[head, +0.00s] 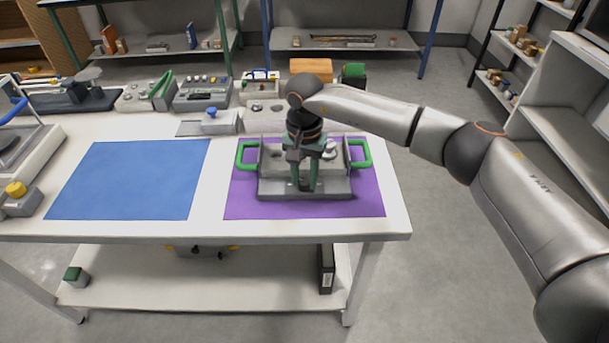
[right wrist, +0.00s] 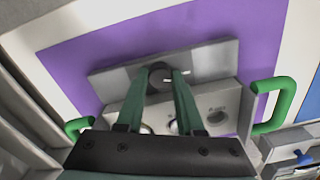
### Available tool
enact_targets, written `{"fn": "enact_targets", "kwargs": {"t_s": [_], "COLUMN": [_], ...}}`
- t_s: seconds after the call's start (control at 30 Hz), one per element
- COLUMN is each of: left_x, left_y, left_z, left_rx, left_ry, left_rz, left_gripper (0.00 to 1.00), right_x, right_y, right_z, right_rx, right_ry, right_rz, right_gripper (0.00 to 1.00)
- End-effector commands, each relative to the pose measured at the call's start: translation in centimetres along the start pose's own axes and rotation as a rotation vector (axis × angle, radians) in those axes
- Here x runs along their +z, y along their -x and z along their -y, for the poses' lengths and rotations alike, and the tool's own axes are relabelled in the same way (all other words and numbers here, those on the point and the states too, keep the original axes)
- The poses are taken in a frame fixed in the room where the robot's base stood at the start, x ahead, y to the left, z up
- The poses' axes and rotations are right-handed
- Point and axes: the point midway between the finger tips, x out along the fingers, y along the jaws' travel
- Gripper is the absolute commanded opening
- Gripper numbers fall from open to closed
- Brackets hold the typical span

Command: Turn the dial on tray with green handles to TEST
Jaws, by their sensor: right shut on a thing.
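The tray with green handles (head: 340,188) sits on the purple mat (head: 370,207) at the right of the table; its grey panel also shows in the right wrist view (right wrist: 108,85). Its green handles (head: 245,156) stand at both sides. My right gripper (head: 305,186) points down over the tray's near part. In the right wrist view, its green fingers (right wrist: 158,82) are shut on a dark round dial (right wrist: 160,70). Pale marks show by the dial, but I cannot read its setting. My left gripper is not in view.
A blue mat (head: 135,180) lies bare left of the purple mat. A grey box with a blue knob (head: 212,118) stands behind, between the mats. Several devices line the table's back edge. An orange box (head: 310,67) stands behind the tray.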

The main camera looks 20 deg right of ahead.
Motion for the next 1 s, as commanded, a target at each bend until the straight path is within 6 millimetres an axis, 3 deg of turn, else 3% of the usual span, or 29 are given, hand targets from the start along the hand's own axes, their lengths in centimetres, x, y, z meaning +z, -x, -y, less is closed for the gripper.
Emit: {"fn": "enact_targets", "kwargs": {"t_s": [0.1,0.57,1.0], "left_x": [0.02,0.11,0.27], "left_y": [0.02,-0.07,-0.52], "left_z": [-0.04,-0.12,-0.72], "left_rx": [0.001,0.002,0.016], "left_ry": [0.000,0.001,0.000], "left_rz": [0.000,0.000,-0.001], "left_gripper": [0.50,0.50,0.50], "right_x": [0.00,-0.02,-0.02], "right_y": [0.04,0.03,-0.01], "right_z": [0.01,0.02,0.05], "right_rx": [0.000,-0.001,-0.002], "right_ry": [0.000,-0.043,-0.365], "right_rz": [0.000,0.000,0.000], "right_gripper": [0.00,0.00,0.00]}}
